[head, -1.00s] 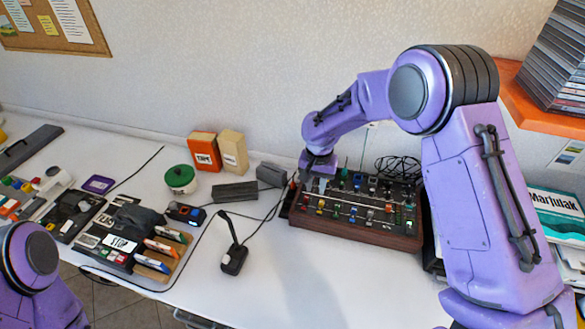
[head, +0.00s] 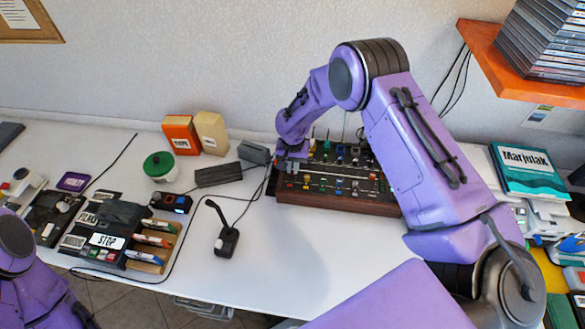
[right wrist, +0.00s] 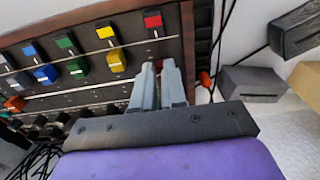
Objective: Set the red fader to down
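The mixer panel (head: 330,200), dark with wooden edges, stands against the wall below my right arm. In the right wrist view, a bright red cap (right wrist: 153,22) sits at the end of the row of coloured caps. A second, darker red piece shows just at my fingertips and is mostly hidden by them. My right gripper (right wrist: 159,66) has its two fingers close together, pointing at the panel's red end; I cannot tell whether they touch the red piece. In the head view this gripper (head: 291,160) is over the panel's left end. My left gripper is out of view.
Yellow (right wrist: 117,60), green (right wrist: 77,70) and blue (right wrist: 46,72) caps line the panel beside the red ones. A microphone (head: 226,240), a grey block (head: 218,174) and cables lie left of the panel. An orange shelf (head: 515,75) overhangs at right.

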